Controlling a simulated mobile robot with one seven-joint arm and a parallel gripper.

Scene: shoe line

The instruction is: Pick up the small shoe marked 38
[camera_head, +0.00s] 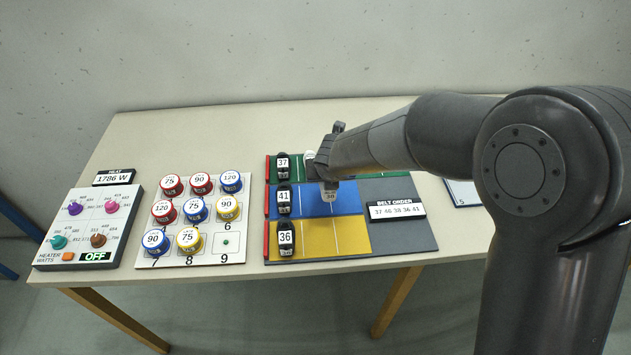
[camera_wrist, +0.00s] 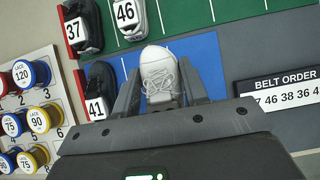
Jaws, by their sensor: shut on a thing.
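A small white laced shoe (camera_wrist: 160,77) is between the two fingers of my gripper (camera_wrist: 163,97) in the wrist view. The fingers are shut on its sides. In the head view, my gripper (camera_head: 330,188) is over the blue lane (camera_head: 349,201), and my arm hides most of the shoe. A small tag there seems to read 38. I cannot tell whether the shoe is clear of the lane.
Black shoes marked 37 (camera_head: 283,168), 41 (camera_head: 284,201) and 36 (camera_head: 286,240) stand at the lanes' left ends. A white shoe marked 46 (camera_wrist: 128,18) is beside 37. The belt order sign (camera_head: 396,209) is at right. Lace spools (camera_head: 189,239) and a heater panel (camera_head: 92,225) are left.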

